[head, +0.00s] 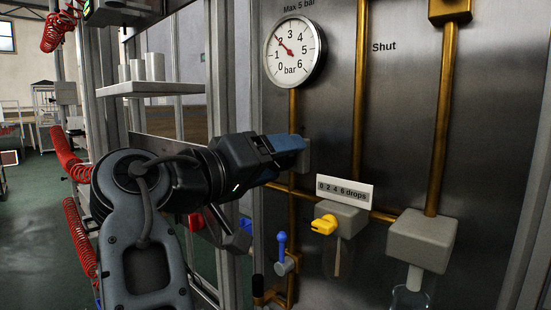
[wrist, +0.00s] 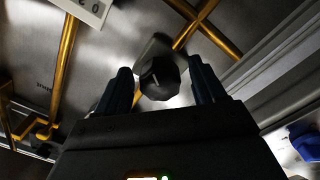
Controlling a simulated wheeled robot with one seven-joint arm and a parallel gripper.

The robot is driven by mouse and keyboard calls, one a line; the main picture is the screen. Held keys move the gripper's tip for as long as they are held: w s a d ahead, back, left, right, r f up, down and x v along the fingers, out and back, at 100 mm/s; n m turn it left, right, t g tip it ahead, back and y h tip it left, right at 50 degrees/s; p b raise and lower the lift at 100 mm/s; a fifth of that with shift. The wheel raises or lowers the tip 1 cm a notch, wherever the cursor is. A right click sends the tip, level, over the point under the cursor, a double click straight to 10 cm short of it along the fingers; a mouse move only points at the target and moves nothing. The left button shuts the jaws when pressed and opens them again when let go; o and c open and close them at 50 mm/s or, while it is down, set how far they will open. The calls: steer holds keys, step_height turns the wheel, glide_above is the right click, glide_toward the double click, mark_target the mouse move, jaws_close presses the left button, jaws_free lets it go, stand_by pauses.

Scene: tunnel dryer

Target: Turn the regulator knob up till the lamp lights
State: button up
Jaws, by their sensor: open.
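The regulator knob (wrist: 158,78) is dark and faceted in the wrist view, on a grey body (wrist: 155,47) fixed to brass pipework. My gripper (wrist: 161,80) is open, one finger on each side of the knob, with a small gap visible on both sides. In the head view, my gripper (head: 292,145) reaches the panel from the left, and its blue fingers hide the knob. Only the grey regulator body (head: 304,155) shows past the fingers. The round pressure gauge (head: 293,50) above has its red needle near 2 bar. I cannot make out a lit lamp.
Brass pipes (head: 361,70) run over the steel panel. A shelf (head: 150,88) with white cylinders and red coiled hoses (head: 75,225) stand left.

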steer(key=c, duration=1)
steer(key=shift+f+b, duration=0.2)
steer(key=shift+b, duration=0.35)
steer(key=shift+c, duration=0.2)
steer(key=shift+f+m+b, duration=0.1)
steer(key=shift+m+b, duration=0.7)
steer(key=shift+b, duration=0.25)
steer(key=shift+a+r+m+b, duration=0.1)
steer(key=shift+r+m+b, duration=0.1)
steer(key=shift+m+b, duration=0.3)
steer(key=o, duration=1)
steer(key=shift+o, duration=0.2)
